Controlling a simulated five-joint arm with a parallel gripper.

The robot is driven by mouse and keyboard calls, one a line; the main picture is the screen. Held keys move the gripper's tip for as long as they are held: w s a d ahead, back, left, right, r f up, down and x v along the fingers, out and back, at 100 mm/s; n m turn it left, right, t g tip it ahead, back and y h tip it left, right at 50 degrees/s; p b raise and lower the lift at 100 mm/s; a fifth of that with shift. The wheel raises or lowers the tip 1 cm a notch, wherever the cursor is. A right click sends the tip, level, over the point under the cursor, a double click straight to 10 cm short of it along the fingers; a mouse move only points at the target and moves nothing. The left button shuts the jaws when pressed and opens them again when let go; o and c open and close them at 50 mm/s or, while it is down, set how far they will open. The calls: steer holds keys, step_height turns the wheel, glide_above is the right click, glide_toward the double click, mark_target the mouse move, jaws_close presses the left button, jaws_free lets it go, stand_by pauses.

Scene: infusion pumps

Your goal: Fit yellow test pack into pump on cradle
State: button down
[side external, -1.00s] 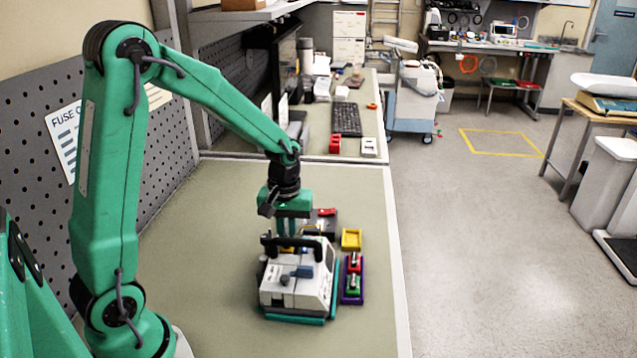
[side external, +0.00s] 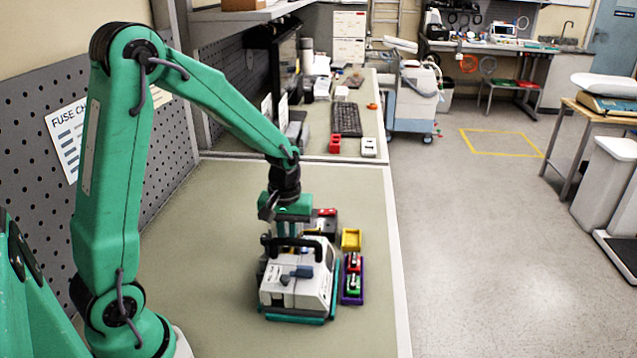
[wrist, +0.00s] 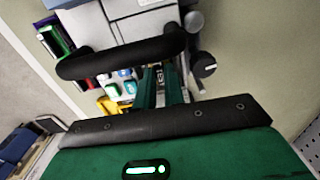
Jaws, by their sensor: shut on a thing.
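The white and grey pump (side external: 292,284) stands on the teal cradle (side external: 292,318), its black carry handle raised. The handle (wrist: 118,57) crosses the wrist view. My gripper (side external: 289,232) points down just behind the handle, low at the pump's back side. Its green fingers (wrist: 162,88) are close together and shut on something. The held piece is mostly hidden by the fingers and handle; no loose yellow pack shows elsewhere. I cannot tell whether it is inside the pump.
A yellow tray (side external: 351,239) sits right of the pump. A purple tray (side external: 345,296) holds a red pack (side external: 353,262) and a green pack (side external: 353,284). A dark unit with a red part (side external: 325,219) stands behind. The bench left of the pump is clear.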

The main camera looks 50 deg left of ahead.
steer(key=shift+f, duration=0.6)
steer(key=c, duration=1.8)
jaws_free()
steer(key=shift+r, duration=0.2)
steer(key=shift+r, duration=0.9)
